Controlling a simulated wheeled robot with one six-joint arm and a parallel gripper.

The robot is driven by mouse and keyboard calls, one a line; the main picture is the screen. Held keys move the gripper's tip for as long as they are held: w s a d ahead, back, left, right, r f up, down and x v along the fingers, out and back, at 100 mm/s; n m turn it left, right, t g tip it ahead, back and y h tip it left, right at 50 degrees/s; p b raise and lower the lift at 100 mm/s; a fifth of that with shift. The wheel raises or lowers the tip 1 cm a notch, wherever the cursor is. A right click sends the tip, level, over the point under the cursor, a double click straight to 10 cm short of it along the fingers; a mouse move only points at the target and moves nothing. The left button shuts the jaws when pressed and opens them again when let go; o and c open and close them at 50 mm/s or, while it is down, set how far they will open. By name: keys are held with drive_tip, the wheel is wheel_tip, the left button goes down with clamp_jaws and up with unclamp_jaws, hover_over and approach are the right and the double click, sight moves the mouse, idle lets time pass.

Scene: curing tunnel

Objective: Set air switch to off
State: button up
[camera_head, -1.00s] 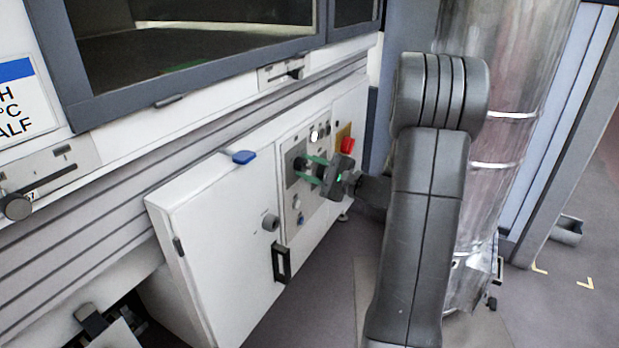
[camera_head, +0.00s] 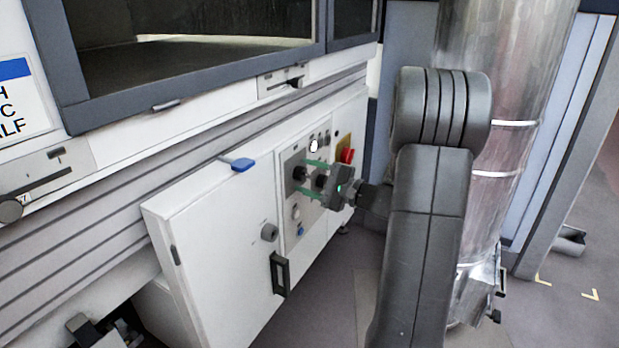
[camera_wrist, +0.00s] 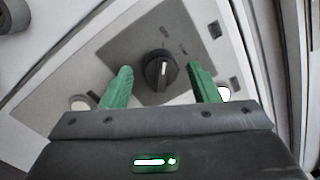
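A dark round knob (camera_wrist: 160,70) with a white pointer mark sits on a grey plate in the wrist view. It appears as a black knob (camera_head: 299,172) on the control panel in the head view. I cannot read the lettering beside it, so its label and setting are unclear. My gripper (camera_head: 310,178) faces the panel with its two green fingers apart. In the wrist view the fingers (camera_wrist: 158,85) lie on either side of the knob, with visible gaps; neither visibly touches it.
A white cabinet door (camera_head: 215,245) with a black handle (camera_head: 280,274) is left of the panel. A blue-tipped lever (camera_head: 242,164) juts out above the door. A red switch on yellow (camera_head: 347,155) is right of the panel. A shiny metal duct (camera_head: 510,130) stands right of my arm.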

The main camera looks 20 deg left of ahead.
drive_tip(key=d+f+p, duration=0.1)
drive_tip(key=d+p, duration=0.2)
drive_tip(key=d, duration=1)
drive_tip(key=shift+s+d+p, duration=0.4)
drive_tip(key=shift+s, duration=0.05)
drive_tip(key=shift+a, duration=0.15)
drive_tip(key=a+b, duration=0.1)
drive_tip(key=a, duration=0.3)
drive_tip(key=a+b, duration=0.1)
drive_tip(key=a, duration=0.4)
drive_tip(key=w+a+r+b, duration=0.1)
drive_tip(key=a+b, duration=0.1)
drive_tip(key=a, duration=0.2)
drive_tip(key=shift+a, duration=0.3)
